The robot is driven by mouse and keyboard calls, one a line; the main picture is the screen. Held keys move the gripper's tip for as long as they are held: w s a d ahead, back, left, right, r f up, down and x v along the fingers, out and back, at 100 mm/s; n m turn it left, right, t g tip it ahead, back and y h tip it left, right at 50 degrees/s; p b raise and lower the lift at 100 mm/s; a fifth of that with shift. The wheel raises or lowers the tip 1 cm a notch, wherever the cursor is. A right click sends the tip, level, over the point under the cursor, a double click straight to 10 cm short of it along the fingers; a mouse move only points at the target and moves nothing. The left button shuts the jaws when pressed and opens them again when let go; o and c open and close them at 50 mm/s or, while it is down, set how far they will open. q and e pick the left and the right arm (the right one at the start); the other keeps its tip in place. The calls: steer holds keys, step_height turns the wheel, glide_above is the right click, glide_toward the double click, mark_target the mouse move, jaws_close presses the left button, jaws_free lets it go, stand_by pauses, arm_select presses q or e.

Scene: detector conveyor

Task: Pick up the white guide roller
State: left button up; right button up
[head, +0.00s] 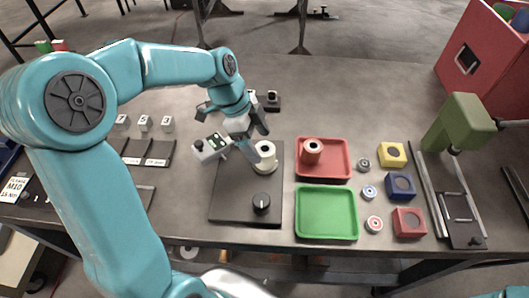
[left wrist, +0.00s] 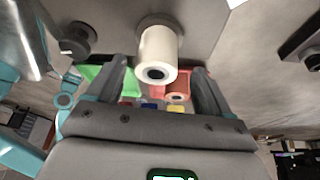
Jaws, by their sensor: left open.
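The white guide roller (head: 265,155) stands upright on the dark base plate (head: 232,205), near the plate's top right corner. In the left wrist view the white roller (left wrist: 158,48) shows its dark-centred end, in line with the gap between the fingers. My left gripper (head: 254,138) is open and close beside the roller, with nothing held. Both its fingers show in the left wrist view (left wrist: 158,78), spread apart. Whether a finger touches the roller I cannot tell. My right gripper is not in view.
A black knob (head: 261,203) stands on the same plate. To the right are a red tray (head: 340,170) with a copper-coloured roller (head: 312,150), an empty green tray (head: 326,213), small rings and coloured blocks. The table's back area is mostly clear.

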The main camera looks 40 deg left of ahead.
mark_target(268, 154)
arm_select(q)
steer(key=x, duration=0.2)
steer(key=p+x, duration=0.1)
steer(key=x, duration=0.2)
steer(key=shift+s+d, duration=0.1)
steer(key=shift+d, duration=0.3)
steer(key=shift+f, duration=0.1)
steer(key=c, duration=1.1)
steer(key=shift+c, duration=0.2)
